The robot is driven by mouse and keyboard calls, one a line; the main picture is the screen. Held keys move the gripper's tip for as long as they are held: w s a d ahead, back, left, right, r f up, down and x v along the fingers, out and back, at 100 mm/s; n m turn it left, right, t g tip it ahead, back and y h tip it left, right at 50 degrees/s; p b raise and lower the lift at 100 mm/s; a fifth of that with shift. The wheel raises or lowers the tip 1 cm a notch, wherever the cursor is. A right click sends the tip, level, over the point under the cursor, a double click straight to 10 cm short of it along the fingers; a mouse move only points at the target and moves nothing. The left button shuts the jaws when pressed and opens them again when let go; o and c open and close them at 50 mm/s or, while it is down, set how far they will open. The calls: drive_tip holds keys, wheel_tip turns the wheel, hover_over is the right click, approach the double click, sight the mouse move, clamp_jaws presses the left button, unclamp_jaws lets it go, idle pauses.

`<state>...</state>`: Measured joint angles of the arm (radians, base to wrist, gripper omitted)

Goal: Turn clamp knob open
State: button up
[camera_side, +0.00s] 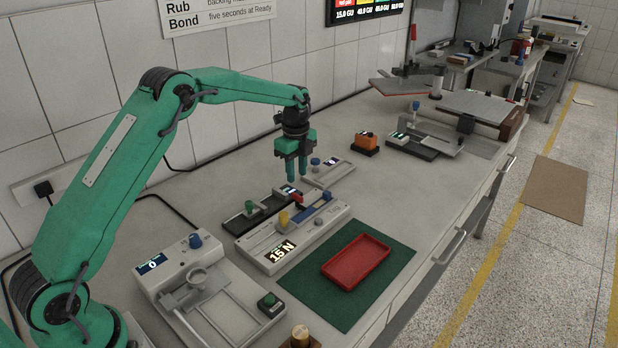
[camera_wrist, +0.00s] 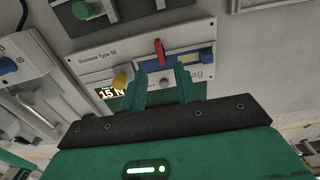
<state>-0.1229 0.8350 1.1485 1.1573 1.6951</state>
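A light grey test device (camera_side: 255,245) with a "15 N" display stands on the bench. It carries a yellow knob (camera_side: 284,219), a red handle (camera_side: 298,199) and a blue bar (camera_side: 311,208). In the wrist view, the yellow knob (camera_wrist: 122,79) is left of the upright red handle (camera_wrist: 159,50), which crosses the blue bar (camera_wrist: 190,57). I cannot tell for sure which part is the clamp knob. My gripper (camera_side: 297,180) points down above the device, apart from it. Its fingers (camera_wrist: 162,80) are spread with nothing between them.
A red tray (camera_side: 356,262) lies on a green mat (camera_side: 398,254) to the right. A device with a green knob (camera_side: 249,208) stands just behind, and one with a blue knob (camera_side: 195,241) at front left. An orange block (camera_side: 366,141) is farther back.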

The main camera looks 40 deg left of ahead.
sight(297, 195)
drive_tip(key=shift+f, duration=3.6)
clamp_jaws()
